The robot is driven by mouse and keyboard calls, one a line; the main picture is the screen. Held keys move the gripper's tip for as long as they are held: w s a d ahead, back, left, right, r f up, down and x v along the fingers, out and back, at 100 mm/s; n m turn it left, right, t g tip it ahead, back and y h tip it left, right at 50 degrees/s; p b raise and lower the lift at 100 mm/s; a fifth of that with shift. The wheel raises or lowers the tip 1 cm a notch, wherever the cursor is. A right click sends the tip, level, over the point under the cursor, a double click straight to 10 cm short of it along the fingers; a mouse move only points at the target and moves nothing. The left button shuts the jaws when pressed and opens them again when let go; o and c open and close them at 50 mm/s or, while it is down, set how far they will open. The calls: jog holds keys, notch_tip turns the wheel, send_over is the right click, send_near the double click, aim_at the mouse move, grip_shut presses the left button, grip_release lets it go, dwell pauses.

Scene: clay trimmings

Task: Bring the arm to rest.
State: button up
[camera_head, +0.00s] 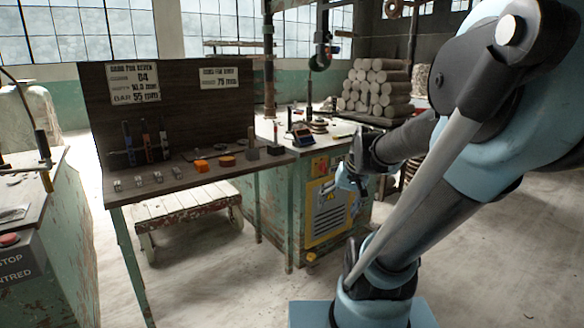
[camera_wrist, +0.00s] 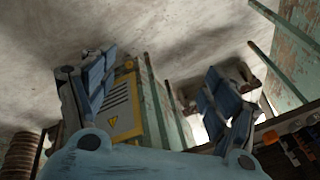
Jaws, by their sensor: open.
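My arm crosses the right half of the head view, folded, with its light blue and black links in front of the room. My gripper (camera_head: 352,186) hangs in the air before the green cabinet with the yellow warning panel. In the wrist view my gripper (camera_wrist: 158,95) shows its two blue fingers wide apart. Nothing is between the fingers but the distant cabinet and floor.
A workbench (camera_head: 200,172) with small orange and grey pieces and a dark signboard stands at the left. A green cabinet (camera_head: 290,200) stands beyond the gripper. Stacked clay rolls (camera_head: 375,90) lie at the back. A low slatted pallet (camera_head: 185,205) stands below the bench. Open floor (camera_head: 230,290) lies in front.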

jog(key=s+d+f+n+g+h, duration=0.1)
jog(key=s+d+f, duration=0.3)
jog(key=s, duration=0.7)
jog(key=shift+d+f+h, duration=0.25)
jog(key=shift+f+h, duration=0.3)
jog(key=shift+h, duration=0.35)
